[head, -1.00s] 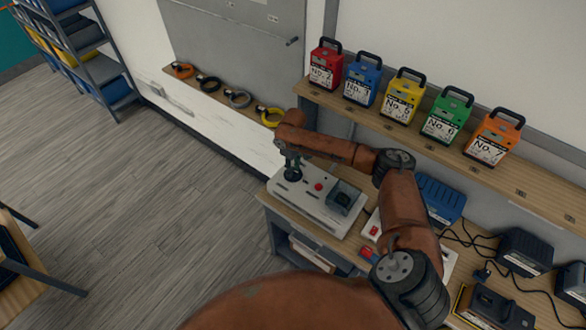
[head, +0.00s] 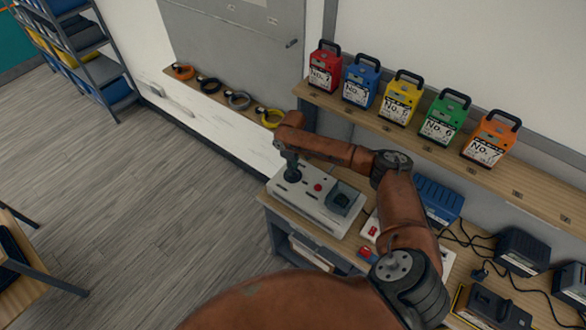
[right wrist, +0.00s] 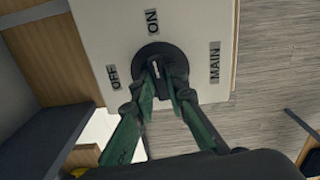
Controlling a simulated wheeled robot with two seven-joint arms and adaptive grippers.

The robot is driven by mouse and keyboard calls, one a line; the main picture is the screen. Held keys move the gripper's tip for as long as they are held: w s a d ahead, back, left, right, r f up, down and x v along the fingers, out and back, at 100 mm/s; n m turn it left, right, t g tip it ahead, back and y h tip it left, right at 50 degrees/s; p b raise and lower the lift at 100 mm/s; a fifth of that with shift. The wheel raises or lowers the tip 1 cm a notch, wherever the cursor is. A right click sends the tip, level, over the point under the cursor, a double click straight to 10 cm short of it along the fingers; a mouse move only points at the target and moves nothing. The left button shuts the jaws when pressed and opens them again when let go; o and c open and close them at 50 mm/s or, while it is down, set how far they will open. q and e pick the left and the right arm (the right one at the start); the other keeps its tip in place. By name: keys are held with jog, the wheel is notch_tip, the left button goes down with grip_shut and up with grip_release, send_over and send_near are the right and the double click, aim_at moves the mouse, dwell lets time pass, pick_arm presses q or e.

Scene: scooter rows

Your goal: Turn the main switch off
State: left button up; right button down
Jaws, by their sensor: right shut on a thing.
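The main switch is a round black rotary knob (right wrist: 153,49) on a pale grey panel (right wrist: 112,22). The right wrist view shows the labels ON above it, OFF to its left and MAIN to its right. A light mark on the knob points up, roughly toward ON. My right gripper (right wrist: 161,82) is shut on the knob's grip, with one green finger on each side. In the head view, my right gripper (head: 290,166) comes down onto the knob at the left end of the control box (head: 313,205). My left gripper is not in view.
A red button (head: 318,187) and a dark square socket (head: 343,201) sit right of the knob. Numbered colored packs, including a yellow one (head: 401,98), stand on the shelf behind. Chargers and cables (head: 524,250) lie at the right. Open floor lies left.

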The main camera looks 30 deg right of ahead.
jog(key=n+p, duration=0.2)
jog(key=n, duration=0.1)
jog(key=shift+r+p, duration=0.15)
jog(key=shift+p, duration=0.15)
jog(key=n+p, duration=0.1)
jog(key=n, duration=0.3)
jog(key=shift+p, duration=0.3)
jog(key=n+p, duration=0.1)
jog(key=n, duration=0.3)
jog(key=shift+a+n, duration=0.1)
jog(key=shift+n, duration=0.2)
jog(key=n, duration=0.4)
jog(key=shift+n, duration=0.7)
jog(key=c, duration=1.9)
grip_release()
jog(key=shift+c, duration=0.2)
